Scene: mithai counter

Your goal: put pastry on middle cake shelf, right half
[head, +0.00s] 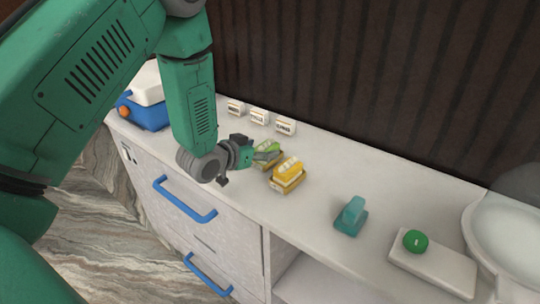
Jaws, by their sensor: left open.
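My left gripper (240,156) is open over the counter, at the end of the green arm from the left. I cannot make out any item clearly as the pastry. No tiered cake shelf shows; an open compartment (312,280) is under the counter at the bottom. My right gripper is not in view.
The white counter (330,185) has clear room right of the yellow item. A teal item (351,216), a white slab (433,264) with a green round piece (417,241), and a white basin (503,235) stand further right. Small labelled blocks (259,116) line the back. Blue-handled drawers (185,200) are below.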

